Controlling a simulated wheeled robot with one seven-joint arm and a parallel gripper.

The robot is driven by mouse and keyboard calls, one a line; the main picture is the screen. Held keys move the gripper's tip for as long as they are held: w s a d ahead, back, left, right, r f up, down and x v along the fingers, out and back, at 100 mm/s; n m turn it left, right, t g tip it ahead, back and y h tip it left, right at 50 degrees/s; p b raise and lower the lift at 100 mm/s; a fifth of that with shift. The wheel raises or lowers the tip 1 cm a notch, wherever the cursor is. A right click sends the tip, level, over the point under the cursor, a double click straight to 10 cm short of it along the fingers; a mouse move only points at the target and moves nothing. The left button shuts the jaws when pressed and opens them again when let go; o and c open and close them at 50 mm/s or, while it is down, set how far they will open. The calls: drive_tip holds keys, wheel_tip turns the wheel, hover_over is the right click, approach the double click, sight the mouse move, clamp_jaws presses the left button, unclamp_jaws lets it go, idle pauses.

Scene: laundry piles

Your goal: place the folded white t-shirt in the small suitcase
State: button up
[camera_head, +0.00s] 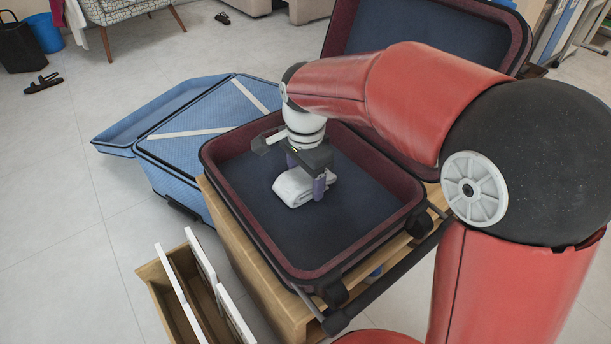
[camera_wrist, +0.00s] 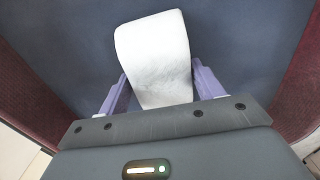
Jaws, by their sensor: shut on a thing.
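The folded white t-shirt (camera_head: 299,188) is a small rolled-looking bundle inside the open dark red suitcase with a navy lining (camera_head: 362,242). My gripper (camera_head: 305,176) is over the suitcase, with its fingers around the shirt. In the wrist view the shirt (camera_wrist: 153,55) lies between the two purple fingers (camera_wrist: 160,90) and reaches out past them over the navy lining (camera_wrist: 235,45). The gripper is shut on the shirt. The shirt is low in the suitcase; I cannot tell whether it touches the bottom.
The suitcase stands on a wooden stand (camera_head: 250,270), its lid (camera_head: 400,30) open at the back. A larger open blue suitcase (camera_head: 190,165) lies to the left. A wooden box with white panels (camera_head: 190,290) is at the front left. The navy floor around the shirt is clear.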

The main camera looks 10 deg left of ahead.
sight(305, 173)
drive_tip(key=shift+f, duration=0.1)
drive_tip(key=o, duration=1.1)
drive_tip(key=shift+c, duration=0.2)
wheel_tip(305, 173, up, 12)
drive_tip(key=p, duration=0.3)
drive_tip(key=s+d+r+n+t, duration=0.1)
drive_tip(key=s+d+n, duration=0.1)
drive_tip(key=d, duration=0.6)
drive_tip(key=s+d+r+n+t, duration=0.2)
drive_tip(key=s+d, duration=0.1)
drive_tip(key=d, duration=0.4)
drive_tip(key=s+d+f+n+t, duration=0.2)
drive_tip(key=s+d+f+n, duration=0.2)
drive_tip(key=s+d, duration=0.5)
drive_tip(key=shift+s+d+f+t, duration=0.3)
drive_tip(key=shift+s+d+f, duration=0.15)
drive_tip(key=shift+d, duration=0.7)
